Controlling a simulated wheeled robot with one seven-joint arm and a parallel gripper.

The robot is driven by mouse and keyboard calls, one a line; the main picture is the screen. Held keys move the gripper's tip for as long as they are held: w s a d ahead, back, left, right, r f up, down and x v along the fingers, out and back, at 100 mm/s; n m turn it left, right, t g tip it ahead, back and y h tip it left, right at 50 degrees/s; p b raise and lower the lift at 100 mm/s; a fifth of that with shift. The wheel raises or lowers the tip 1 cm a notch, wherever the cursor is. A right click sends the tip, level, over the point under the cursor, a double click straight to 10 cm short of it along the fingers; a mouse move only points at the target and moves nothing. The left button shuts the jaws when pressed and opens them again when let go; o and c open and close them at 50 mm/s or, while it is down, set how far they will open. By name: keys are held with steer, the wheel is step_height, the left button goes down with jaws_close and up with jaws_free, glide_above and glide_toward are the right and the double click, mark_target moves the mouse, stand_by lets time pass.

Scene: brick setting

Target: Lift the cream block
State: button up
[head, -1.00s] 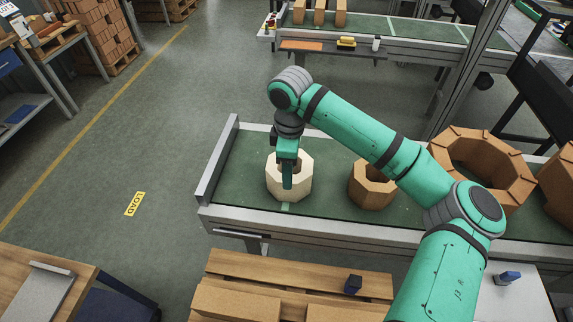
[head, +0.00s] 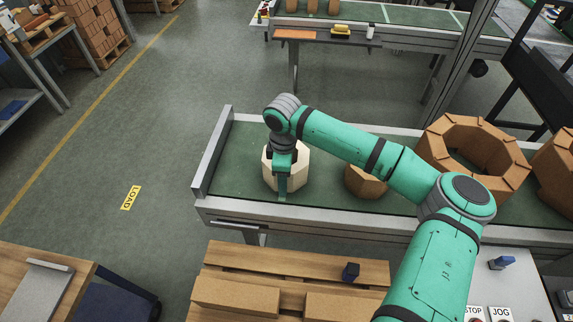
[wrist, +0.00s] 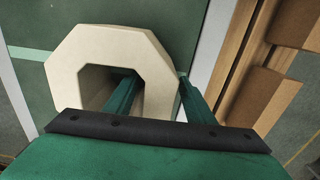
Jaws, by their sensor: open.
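The cream block (head: 300,172) is a hollow, many-sided ring standing on the green conveyor belt, near its left end. In the wrist view the cream block (wrist: 75,65) shows its pale top face and open centre. My gripper (head: 283,178) is down at the near side of the block. In the wrist view my gripper (wrist: 158,88) is open and straddles one wall: one finger is in the hole, the other outside. A thin gap seems to show beside the fingers; contact is not clear. In the head view my gripper and arm hide part of the block.
A small brown block (head: 365,181) stands to the right on the belt, partly behind my arm. A large brown ring (head: 478,155) is farther right. A metal end plate (head: 212,155) closes the belt's left end. A wooden pallet (head: 300,258) with bricks lies in front.

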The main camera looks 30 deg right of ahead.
steer(key=shift+f, duration=0.35)
steer(key=shift+c, duration=0.3)
jaws_close()
steer(key=shift+w, duration=0.2)
steer(key=shift+s+d, duration=0.15)
steer(key=shift+d, duration=0.1)
steer(key=shift+a, duration=0.15)
steer(key=shift+a+r, duration=0.1)
steer(key=shift+a, duration=0.05)
